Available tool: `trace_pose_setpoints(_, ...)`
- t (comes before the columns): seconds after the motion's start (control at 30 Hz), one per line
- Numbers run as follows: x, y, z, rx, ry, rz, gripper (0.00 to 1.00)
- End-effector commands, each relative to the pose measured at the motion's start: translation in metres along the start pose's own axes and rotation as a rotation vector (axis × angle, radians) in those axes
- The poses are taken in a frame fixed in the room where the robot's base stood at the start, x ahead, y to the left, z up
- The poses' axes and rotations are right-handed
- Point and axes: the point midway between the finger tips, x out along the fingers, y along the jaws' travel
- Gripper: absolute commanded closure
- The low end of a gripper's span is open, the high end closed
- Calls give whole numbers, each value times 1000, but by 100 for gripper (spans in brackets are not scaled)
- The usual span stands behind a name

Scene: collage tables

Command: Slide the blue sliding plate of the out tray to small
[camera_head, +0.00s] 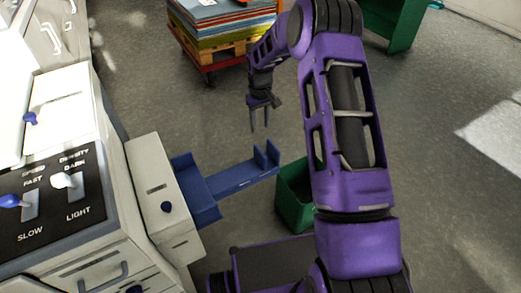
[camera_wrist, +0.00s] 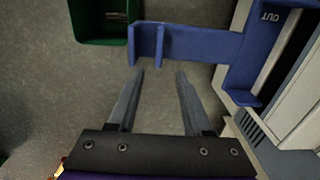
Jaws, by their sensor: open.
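The blue out tray (camera_head: 199,190) sticks out from the side of the white machine, and a long flat arm (camera_head: 240,180) extends from it. Two blue upright plates (camera_head: 267,157) stand close together at the arm's outer end; I cannot tell which one slides. In the wrist view the tray (camera_wrist: 258,62) bears the word OUT, and the uprights (camera_wrist: 146,46) are at the far left end of the arm. My gripper (camera_head: 259,130) is open and empty, apart from the uprights. Its fingertips (camera_wrist: 160,72) point toward them in the wrist view.
A green bin (camera_head: 294,196) stands on the floor beside and below the arm's outer end; it also shows in the wrist view (camera_wrist: 97,22). The machine's control panel (camera_head: 48,200) is at left. A pallet of coloured sheets (camera_head: 222,32) stands behind.

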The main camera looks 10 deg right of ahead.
Motion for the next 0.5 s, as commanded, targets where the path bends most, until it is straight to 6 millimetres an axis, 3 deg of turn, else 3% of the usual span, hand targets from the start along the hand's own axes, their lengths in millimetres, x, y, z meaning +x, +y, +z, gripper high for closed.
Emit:
trace_pose_setpoints(0.1, 30, 0, 1, -1, -3, -1, 50)
trace_pose_setpoints(0.5, 113, 0, 0, -1, 0, 0, 50)
